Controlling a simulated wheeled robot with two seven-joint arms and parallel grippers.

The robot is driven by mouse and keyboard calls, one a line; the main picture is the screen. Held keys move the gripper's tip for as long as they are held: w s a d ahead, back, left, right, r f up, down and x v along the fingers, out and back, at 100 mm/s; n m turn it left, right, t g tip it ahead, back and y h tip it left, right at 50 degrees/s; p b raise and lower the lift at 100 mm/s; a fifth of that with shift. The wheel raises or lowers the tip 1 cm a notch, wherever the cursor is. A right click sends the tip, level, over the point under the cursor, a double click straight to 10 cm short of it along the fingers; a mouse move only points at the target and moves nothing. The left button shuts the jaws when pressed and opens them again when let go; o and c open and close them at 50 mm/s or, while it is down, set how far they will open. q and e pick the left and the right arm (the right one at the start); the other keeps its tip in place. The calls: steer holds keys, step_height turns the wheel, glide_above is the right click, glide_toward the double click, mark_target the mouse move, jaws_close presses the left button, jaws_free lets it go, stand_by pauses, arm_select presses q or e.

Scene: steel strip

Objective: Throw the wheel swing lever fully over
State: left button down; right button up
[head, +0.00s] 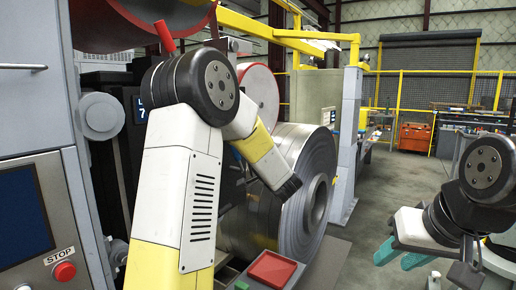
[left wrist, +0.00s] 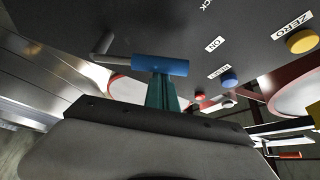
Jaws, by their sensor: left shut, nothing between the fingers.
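In the left wrist view a lever with a blue cylindrical grip (left wrist: 160,65) and a bent grey arm stands out from a dark panel. No readable label names it as the wheel swing lever. My left gripper (left wrist: 163,88) is shut and empty, its teal fingertips right at the blue grip; I cannot tell whether they touch. In the head view my left arm hides that gripper and the blue grip. A red-handled lever (head: 165,36) shows above my left elbow. My right gripper (head: 400,255) is open and empty at the lower right, away from the machine.
The dark panel (left wrist: 225,40) carries a yellow button (left wrist: 302,41) labelled ZERO and a blue button (left wrist: 229,79). A large steel coil (head: 300,170) stands beyond my left arm. A cabinet with a red STOP button (head: 64,272) is at left. Open floor (head: 385,190) lies right of the coil.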

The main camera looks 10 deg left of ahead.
arm_select(q)
steer(key=shift+s+a+f, duration=0.15)
steer(key=shift+s+f, duration=0.05)
steer(key=shift+s, duration=0.2)
steer(key=shift+s+f, duration=0.1)
stand_by(0.3)
steer(key=s+d, duration=0.4)
steer(key=d, duration=0.4)
steer(key=shift+d+f, duration=0.2)
steer(key=shift+d, duration=0.15)
stand_by(0.3)
